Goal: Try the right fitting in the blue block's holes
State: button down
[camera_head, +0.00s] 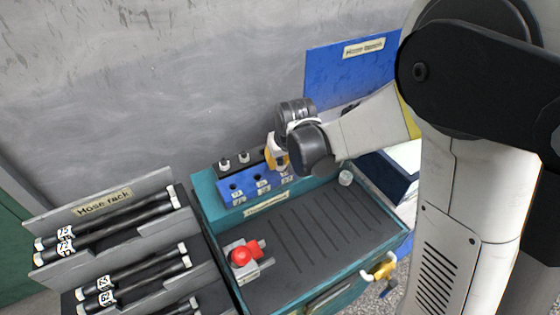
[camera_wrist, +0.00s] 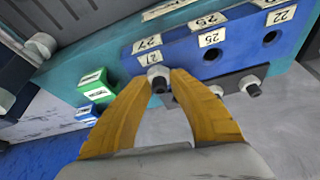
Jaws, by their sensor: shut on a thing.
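The blue block (camera_wrist: 240,42) stands at the back of the teal bench and also shows in the head view (camera_head: 228,196). In the wrist view it has dark holes with white labels, including 25 and 22; the hole by label 27 is hidden. My gripper (camera_wrist: 160,80) has its yellow fingers shut on a pale fitting with a dark end (camera_wrist: 158,72). The fitting is at the block's 27 position; I cannot tell whether it is inside the hole or in front of it. My gripper is at the block's right end in the head view (camera_head: 277,156).
Other fittings (camera_wrist: 250,85) stand on a dark strip behind the block, with two visible in the head view (camera_head: 224,164). A grey part with a red cap (camera_head: 242,256) sits on the dark bench top. A hose rack (camera_head: 105,208) stands at left. The bench's middle is clear.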

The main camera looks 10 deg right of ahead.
jog(key=c, duration=1.2)
grip_release()
jog(key=v, duration=1.2)
jog(key=s+d+r+m+t, duration=0.1)
jog(key=s+d, duration=0.4)
jog(key=s, duration=0.3)
jog(key=s+d+r+m+t+h, duration=0.1)
jog(key=s+d+r, duration=0.1)
jog(key=s+d, duration=0.3)
jog(key=s, duration=0.4)
jog(key=shift+s+d+r+m+t, duration=0.2)
jog(key=shift+d+m+t, duration=0.1)
jog(key=shift+d+t, duration=0.1)
